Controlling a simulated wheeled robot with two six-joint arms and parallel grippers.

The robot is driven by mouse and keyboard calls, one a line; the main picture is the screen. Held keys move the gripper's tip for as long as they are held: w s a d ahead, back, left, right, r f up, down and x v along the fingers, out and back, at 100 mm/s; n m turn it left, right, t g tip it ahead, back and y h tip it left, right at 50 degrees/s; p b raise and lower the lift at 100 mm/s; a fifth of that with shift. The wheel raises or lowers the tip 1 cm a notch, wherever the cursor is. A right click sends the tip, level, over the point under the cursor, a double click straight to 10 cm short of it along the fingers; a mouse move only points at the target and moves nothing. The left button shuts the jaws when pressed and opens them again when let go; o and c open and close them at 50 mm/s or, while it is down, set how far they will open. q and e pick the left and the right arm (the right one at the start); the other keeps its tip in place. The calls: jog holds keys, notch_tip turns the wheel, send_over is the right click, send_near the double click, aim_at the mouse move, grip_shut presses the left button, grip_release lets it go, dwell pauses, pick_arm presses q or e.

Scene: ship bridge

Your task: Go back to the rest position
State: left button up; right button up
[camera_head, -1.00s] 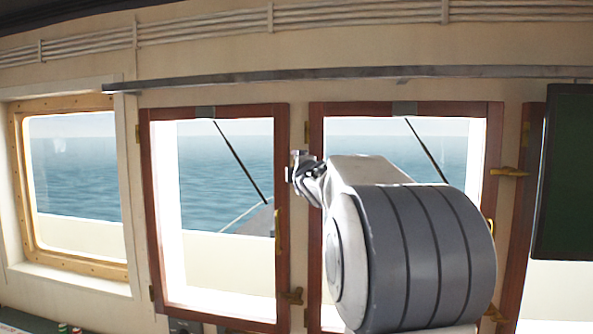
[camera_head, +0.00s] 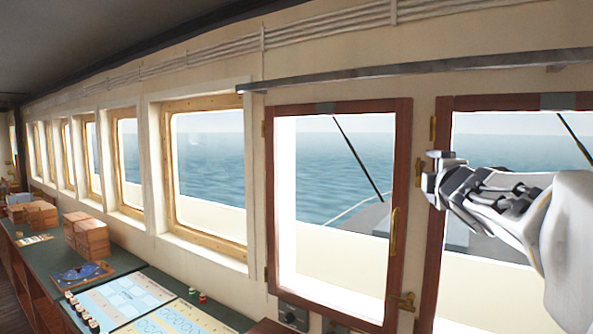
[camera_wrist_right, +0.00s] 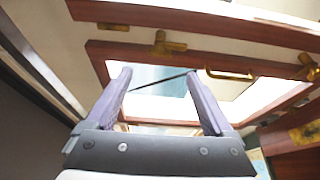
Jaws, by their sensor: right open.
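My right gripper (camera_wrist_right: 158,88) is open and empty in the right wrist view, its two purple-grey fingers well apart. Between and beyond them is a red-brown wooden window frame (camera_wrist_right: 200,56) with brass fittings. In the head view my right gripper (camera_head: 432,172) is raised at the right, in front of the window frames, with its wrist and arm coming in from the right edge. From the head view I cannot tell whether it touches a frame. My left gripper is not in view.
A long green counter (camera_head: 128,262) runs along the window wall at the left. It bears charts (camera_head: 118,303), wooden boxes (camera_head: 88,238), and several small bottles. A grey rail (camera_head: 400,70) runs above the windows. The air left of my gripper looks clear.

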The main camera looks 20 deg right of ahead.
jog(key=a+f+m+g+y+b, duration=0.4)
jog(key=a+f+g+y, duration=0.25)
jog(key=a+f, duration=1.75)
jog(key=s+a+f+m+g+y+b, duration=0.1)
jog(key=s+a+f+g, duration=0.1)
jog(key=s+a+f, duration=0.4)
jog(key=s+a+f+g+y+b, duration=0.1)
jog(key=s+a+f+g+y, duration=0.2)
jog(key=f, duration=0.5)
jog(key=s+a+f+g+b, duration=0.1)
jog(key=s+a+f+g, duration=0.1)
jog(key=s, duration=0.6)
jog(key=s+a+f+g+h, duration=0.1)
jog(key=s+a+f+g, duration=0.1)
jog(key=s+f, duration=0.3)
jog(key=s+a, duration=0.1)
jog(key=s, duration=0.2)
jog(key=shift+s+f+m+b, duration=0.3)
jog(key=shift+s+b, duration=0.1)
jog(key=shift+g, duration=0.25)
